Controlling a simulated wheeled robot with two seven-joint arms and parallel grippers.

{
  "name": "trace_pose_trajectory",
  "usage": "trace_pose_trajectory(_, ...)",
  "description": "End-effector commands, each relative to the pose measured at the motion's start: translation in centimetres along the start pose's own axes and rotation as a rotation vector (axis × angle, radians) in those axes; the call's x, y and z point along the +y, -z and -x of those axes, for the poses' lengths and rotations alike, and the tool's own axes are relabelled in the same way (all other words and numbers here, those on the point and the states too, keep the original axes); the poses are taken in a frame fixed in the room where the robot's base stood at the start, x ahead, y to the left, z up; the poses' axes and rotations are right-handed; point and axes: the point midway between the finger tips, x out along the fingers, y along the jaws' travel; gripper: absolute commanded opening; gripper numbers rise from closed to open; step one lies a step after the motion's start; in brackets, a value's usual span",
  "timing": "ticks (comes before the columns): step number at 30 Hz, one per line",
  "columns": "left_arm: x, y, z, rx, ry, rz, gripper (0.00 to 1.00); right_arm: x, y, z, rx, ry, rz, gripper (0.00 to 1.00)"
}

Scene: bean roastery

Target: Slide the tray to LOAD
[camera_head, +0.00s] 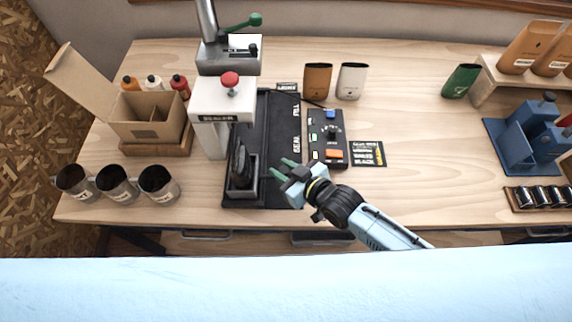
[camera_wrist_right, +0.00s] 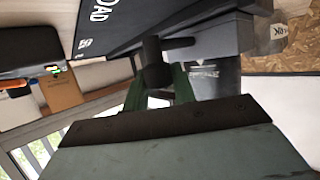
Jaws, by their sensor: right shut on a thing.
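The tray (camera_head: 243,196) is a dark grey open holder at the front end of a black track (camera_head: 278,122). A black pouch (camera_head: 240,160) stands in it. The track carries the words FILL and SEAL in the head view; in the wrist view a word ending in OAD shows beside the tray (camera_wrist_right: 222,40). My right gripper (camera_head: 281,167), with green fingers, is at the tray's right side. In the wrist view its fingers are shut on a dark handle (camera_wrist_right: 155,60) that sticks out by the tray. My left gripper is not in view.
The sealer (camera_head: 215,100) stands behind and left of the tray. A control box (camera_head: 326,137) lies right of the track. Several metal cups (camera_head: 158,184), an open carton (camera_head: 146,118) and bottles are at left. Pouches (camera_head: 317,78) stand behind. The table between the control box and blue stand (camera_head: 520,145) is mostly clear.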

Motion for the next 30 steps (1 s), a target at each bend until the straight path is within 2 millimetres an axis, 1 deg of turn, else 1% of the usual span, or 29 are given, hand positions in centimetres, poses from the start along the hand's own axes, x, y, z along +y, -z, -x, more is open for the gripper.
trace_pose_trajectory(1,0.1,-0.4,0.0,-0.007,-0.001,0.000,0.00,-0.3,-0.4,0.1,-0.007,0.004,-0.002,0.00)
trace_pose_trajectory(2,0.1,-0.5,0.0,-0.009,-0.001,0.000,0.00,-0.3,-0.4,0.2,-0.007,0.004,-0.002,0.29)
trace_pose_trajectory(6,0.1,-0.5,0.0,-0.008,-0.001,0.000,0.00,-0.3,-0.4,0.1,-0.006,0.003,-0.003,0.47)
trace_pose_trajectory(14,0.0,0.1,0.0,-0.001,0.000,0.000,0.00,-0.2,-0.2,0.1,-0.003,0.002,-0.003,0.48)
trace_pose_trajectory(17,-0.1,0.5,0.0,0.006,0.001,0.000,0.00,-0.2,-0.2,0.5,-0.002,0.002,-0.003,0.48)
trace_pose_trajectory(19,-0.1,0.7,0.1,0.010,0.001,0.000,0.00,-0.1,-0.2,1.2,-0.003,0.001,-0.003,0.48)
trace_pose_trajectory(23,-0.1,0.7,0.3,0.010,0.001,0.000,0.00,-0.2,-0.2,3.3,-0.004,0.002,-0.003,0.48)
trace_pose_trajectory(30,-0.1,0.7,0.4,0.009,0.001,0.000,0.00,-0.2,-0.3,8.6,-0.006,0.003,-0.002,0.48)
